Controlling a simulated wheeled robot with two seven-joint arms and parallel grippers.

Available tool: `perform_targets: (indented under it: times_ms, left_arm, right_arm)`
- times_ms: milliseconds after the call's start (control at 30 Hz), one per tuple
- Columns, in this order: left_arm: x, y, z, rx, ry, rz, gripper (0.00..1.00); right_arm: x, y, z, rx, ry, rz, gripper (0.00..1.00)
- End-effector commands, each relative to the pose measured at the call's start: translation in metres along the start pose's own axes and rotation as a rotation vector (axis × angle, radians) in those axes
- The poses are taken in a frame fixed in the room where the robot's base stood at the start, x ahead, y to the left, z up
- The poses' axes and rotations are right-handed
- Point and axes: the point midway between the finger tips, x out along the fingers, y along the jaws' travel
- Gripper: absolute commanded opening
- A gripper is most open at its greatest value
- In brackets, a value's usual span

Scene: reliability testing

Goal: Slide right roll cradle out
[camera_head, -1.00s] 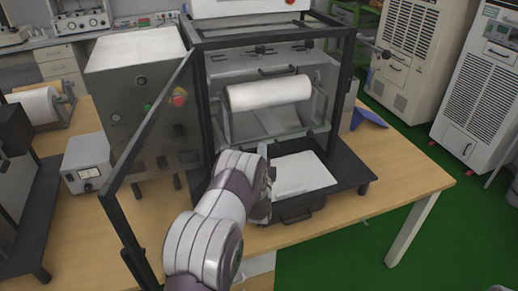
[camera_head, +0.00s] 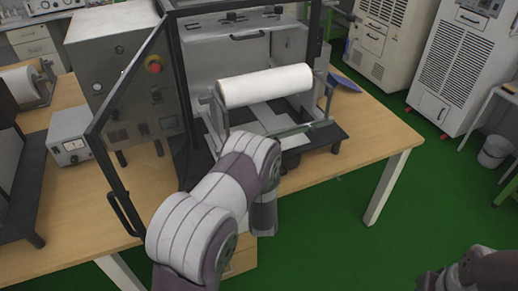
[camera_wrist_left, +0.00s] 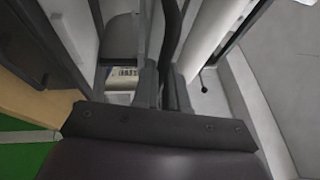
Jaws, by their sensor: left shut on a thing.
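The white roll (camera_head: 265,86) lies across the roll cradle (camera_head: 305,127), which projects out of the front of the black-framed test machine (camera_head: 215,53). In the left wrist view the roll (camera_wrist_left: 205,38) runs along the upper right, close beside my fingers. My left gripper (camera_wrist_left: 163,90) is shut on part of the cradle; the exact grip is hard to make out. In the head view my left arm hides this gripper. Part of my right arm shows at the lower right in the head view; its finger state is unclear.
The machine's black-framed door (camera_head: 106,125) stands open at the left. A grey control box (camera_head: 125,75) and a small meter box (camera_head: 70,140) stand on the wooden table (camera_head: 372,135). Green floor is free at the right, before the white cabinets.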

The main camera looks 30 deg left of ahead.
Motion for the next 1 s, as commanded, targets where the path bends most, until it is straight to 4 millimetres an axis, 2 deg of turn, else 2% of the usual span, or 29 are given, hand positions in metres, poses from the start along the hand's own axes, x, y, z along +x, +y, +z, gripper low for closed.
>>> perform_targets:
  times_ms: [467, 500, 533, 567, 867, 1000]
  left_arm:
    - [-0.002, -0.001, -0.001, 0.0, 0.0, 0.0, 0.0]
    - [-0.002, -0.001, -0.001, 0.0, 0.0, 0.0, 0.22]
    - [-0.002, -0.001, -0.001, 0.0, 0.0, 0.0, 0.32]
    - [-0.002, -0.001, -0.001, 0.0, 0.0, -0.001, 0.37]
    - [-0.004, 0.0, -0.001, 0.0, 0.0, -0.001, 0.37]
    - [-0.027, 0.002, -0.002, 0.0, 0.003, 0.002, 0.37]
  right_arm:
    - [0.0, 0.0, 0.0, 0.0, 0.0, 0.0, 0.43]
    - [0.0, 0.0, 0.0, 0.0, 0.0, 0.0, 0.43]
    - [0.0, 0.0, 0.0, 0.0, 0.0, 0.0, 0.43]
    - [0.0, 0.0, 0.0, 0.0, 0.0, 0.0, 0.43]
    - [0.001, 0.0, 0.0, 0.0, 0.0, 0.0, 0.43]
    - [0.006, 0.0, 0.001, 0.0, 0.0, 0.0, 0.43]
